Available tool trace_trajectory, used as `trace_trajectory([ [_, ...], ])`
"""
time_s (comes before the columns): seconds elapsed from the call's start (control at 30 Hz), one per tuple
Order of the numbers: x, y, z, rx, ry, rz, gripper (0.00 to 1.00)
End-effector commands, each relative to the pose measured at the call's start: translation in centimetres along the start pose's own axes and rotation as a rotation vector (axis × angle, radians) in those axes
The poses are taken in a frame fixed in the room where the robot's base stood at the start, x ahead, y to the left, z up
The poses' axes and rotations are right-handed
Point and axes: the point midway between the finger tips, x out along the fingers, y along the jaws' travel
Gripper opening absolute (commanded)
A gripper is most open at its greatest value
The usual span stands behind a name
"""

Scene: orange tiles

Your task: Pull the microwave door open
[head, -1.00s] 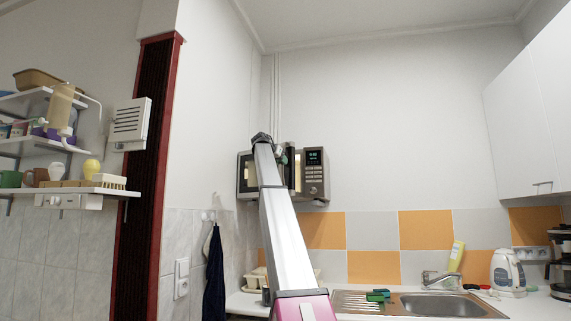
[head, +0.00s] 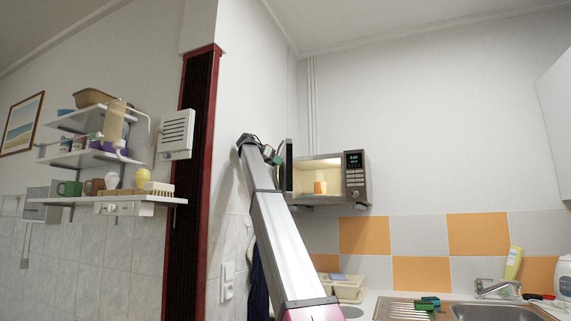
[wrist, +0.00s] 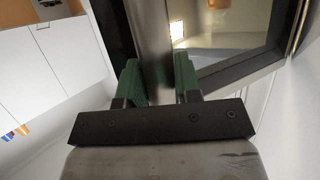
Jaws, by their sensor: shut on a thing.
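The microwave (head: 355,178) hangs on the wall above the tiles, its control panel on the right. Its door (head: 287,168) stands swung well out on the left, seen nearly edge-on. The lit inside shows, with an orange cup (head: 320,186) in it. My gripper (head: 274,156) is at the door's outer side. In the wrist view, my gripper's green fingers (wrist: 158,78) are shut on the upright metal door handle (wrist: 153,50), with the door's dark frame and window (wrist: 232,45) to the right. The arm hides little of the microwave.
Shelves with cups and boxes (head: 120,198) stick out on the left wall, beside a dark red-edged column (head: 190,180). Below are the counter with a sink (head: 490,312) and a dish rack (head: 345,290). White cabinets (wrist: 60,60) show in the wrist view.

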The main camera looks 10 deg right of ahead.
Motion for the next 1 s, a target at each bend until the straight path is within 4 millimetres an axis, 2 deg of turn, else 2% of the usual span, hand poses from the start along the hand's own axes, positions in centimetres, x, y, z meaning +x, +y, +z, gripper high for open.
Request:
trace_trajectory([
  [0.17,-0.63,-0.61,0.29,0.0,-0.001,0.0,0.0],
  [0.53,-0.69,-0.72,0.31,0.0,0.0,-0.002,0.0],
  [0.57,-0.69,-0.73,0.31,0.0,0.0,-0.002,0.35],
  [0.6,-0.69,-0.73,0.31,0.0,0.0,-0.002,0.48],
  [0.63,-0.69,-0.72,0.3,0.0,0.0,-0.002,0.55],
  [1.0,-0.41,-0.41,0.19,0.0,0.0,0.0,0.55],
])
